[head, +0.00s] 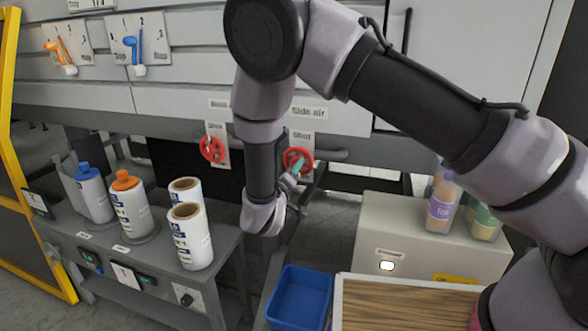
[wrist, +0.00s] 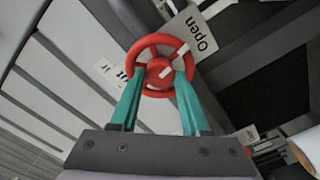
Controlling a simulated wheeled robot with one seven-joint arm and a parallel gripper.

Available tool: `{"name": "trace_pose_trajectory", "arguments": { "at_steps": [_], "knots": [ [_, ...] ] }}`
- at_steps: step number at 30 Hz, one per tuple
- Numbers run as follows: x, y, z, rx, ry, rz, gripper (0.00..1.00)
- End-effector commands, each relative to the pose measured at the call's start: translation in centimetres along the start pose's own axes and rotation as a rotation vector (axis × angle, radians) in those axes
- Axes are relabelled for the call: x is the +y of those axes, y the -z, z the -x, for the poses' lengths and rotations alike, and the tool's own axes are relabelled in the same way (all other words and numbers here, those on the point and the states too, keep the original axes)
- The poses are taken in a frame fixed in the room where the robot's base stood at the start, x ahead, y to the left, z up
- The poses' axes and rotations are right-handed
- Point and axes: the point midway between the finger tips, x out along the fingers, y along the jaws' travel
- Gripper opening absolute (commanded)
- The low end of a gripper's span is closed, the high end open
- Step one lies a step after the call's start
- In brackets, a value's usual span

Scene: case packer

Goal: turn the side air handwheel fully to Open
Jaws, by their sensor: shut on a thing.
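The side air handwheel (head: 305,157) is a red spoked wheel below the "Side air" label (head: 310,112), with a "Shut" sign (head: 302,136) just above it. In the wrist view the red wheel (wrist: 148,52) sits between the teal fingers of my gripper (wrist: 155,85), and an "Open" sign (wrist: 203,33) is beside it. The fingers are shut on the wheel's rim. In the head view my gripper (head: 297,170) reaches the wheel from the front, and my arm hides part of the panel around it.
A second red handwheel (head: 212,149) is to the left on the same panel. A grey shelf (head: 222,245) with several bottles and rolls stands at the left. A blue bin (head: 300,297), a wooden-topped surface (head: 400,305) and a beige box (head: 385,235) are at the lower right.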

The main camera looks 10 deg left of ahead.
Motion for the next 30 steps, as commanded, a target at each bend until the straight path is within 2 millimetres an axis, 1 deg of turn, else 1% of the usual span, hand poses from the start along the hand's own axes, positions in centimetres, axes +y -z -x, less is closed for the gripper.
{"name": "trace_pose_trajectory", "arguments": {
  "at_steps": [4, 10, 27, 28, 29, 30],
  "knots": [
    [-0.13, -0.07, 0.12, -0.001, 0.003, -0.079, 0.0],
    [-0.15, -0.06, 0.13, -0.001, 0.004, -0.145, 0.0],
    [-0.17, -0.03, 0.15, 0.0, 0.004, -0.173, 0.0],
    [-0.16, -0.03, 0.15, 0.0, 0.004, -0.173, 0.58],
    [-0.16, -0.02, 0.15, 0.0, 0.004, -0.173, 0.69],
    [-0.14, -0.02, 0.13, 0.0, 0.004, -0.173, 0.76]
  ]
}}
